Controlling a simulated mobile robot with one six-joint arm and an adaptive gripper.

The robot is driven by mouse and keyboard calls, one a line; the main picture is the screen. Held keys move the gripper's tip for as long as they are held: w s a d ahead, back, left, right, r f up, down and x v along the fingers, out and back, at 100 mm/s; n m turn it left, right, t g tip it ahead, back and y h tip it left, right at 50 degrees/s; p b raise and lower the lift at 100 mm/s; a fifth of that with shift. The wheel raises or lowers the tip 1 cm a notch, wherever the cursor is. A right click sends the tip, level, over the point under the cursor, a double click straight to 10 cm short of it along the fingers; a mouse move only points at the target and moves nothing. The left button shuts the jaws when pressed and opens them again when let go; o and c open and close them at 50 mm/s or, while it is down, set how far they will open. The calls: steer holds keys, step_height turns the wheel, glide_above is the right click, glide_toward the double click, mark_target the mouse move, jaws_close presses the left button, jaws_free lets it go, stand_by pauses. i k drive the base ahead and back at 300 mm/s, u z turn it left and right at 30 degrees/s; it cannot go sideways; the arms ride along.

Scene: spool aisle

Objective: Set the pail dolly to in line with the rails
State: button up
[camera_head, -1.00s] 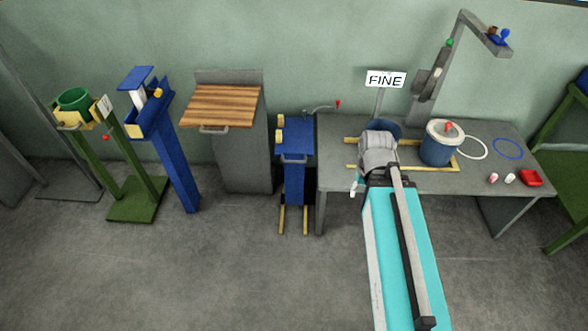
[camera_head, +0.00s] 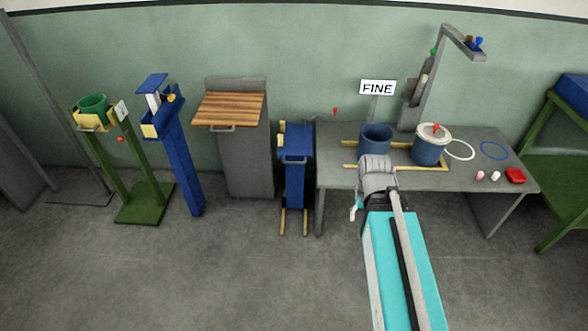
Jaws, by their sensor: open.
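A blue wheeled stand (camera_head: 295,170) with yellow blocks on its top and yellow legs on the floor stands just left of the table; I take it to be the pail dolly. Yellow rails (camera_head: 348,167) lie on the grey table (camera_head: 333,182), running from its left end toward a lidded blue pail (camera_head: 429,151). An open blue pail (camera_head: 376,137) stands at the rails behind my arm. My gripper (camera_head: 355,209) is small in view at the arm's end, in front of the table's front edge. It is open, apart from the stand and seemingly empty. My arm hides part of the rails.
A wood-topped grey cabinet (camera_head: 229,110), a blue post (camera_head: 174,160) and a green stand (camera_head: 146,205) are at left. A FINE sign (camera_head: 377,87), rings and a red block (camera_head: 515,175) are at the table. A green frame (camera_head: 559,150) is at right. The front floor is clear.

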mark_target(295, 141)
steer(key=k, duration=0.1)
steer(key=z, duration=0.2)
steer(key=i, duration=1.4)
steer(key=u, duration=0.25)
